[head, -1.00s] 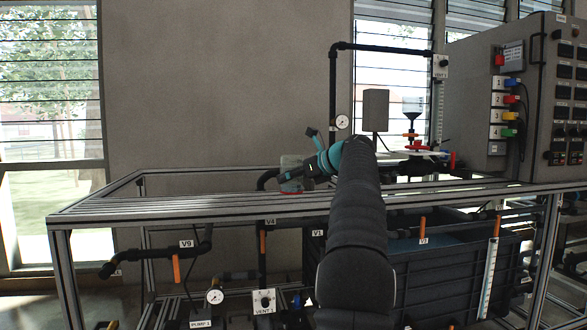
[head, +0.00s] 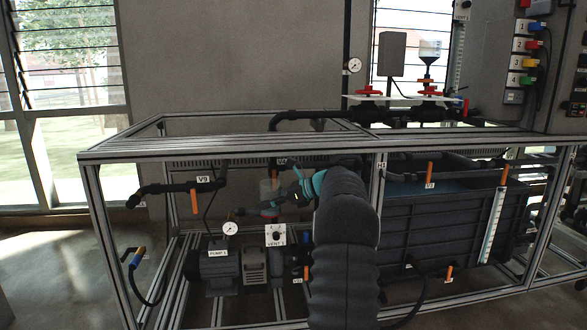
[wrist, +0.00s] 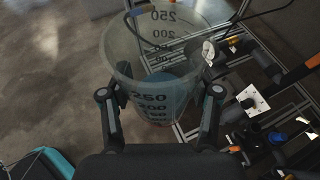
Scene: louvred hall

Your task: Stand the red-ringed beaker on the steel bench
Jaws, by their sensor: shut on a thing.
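A clear beaker with dark graduation marks (wrist: 150,45) fills the middle of the wrist view, its rim toward the camera. A reddish band shows faintly near its base. My gripper (wrist: 160,95) is shut on it, one finger on each side of its wall. In the head view the beaker (head: 267,192) is small and see-through, with red at its lower end. My gripper (head: 288,198) holds it from the right, below the rig's top rail in the picture. My arm hides part of the rig. I cannot make out a steel bench in either view.
A metal-profile rig (head: 230,152) spans the head view. A dark tank (head: 440,225) stands right. Bare floor (head: 55,255) shows at left.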

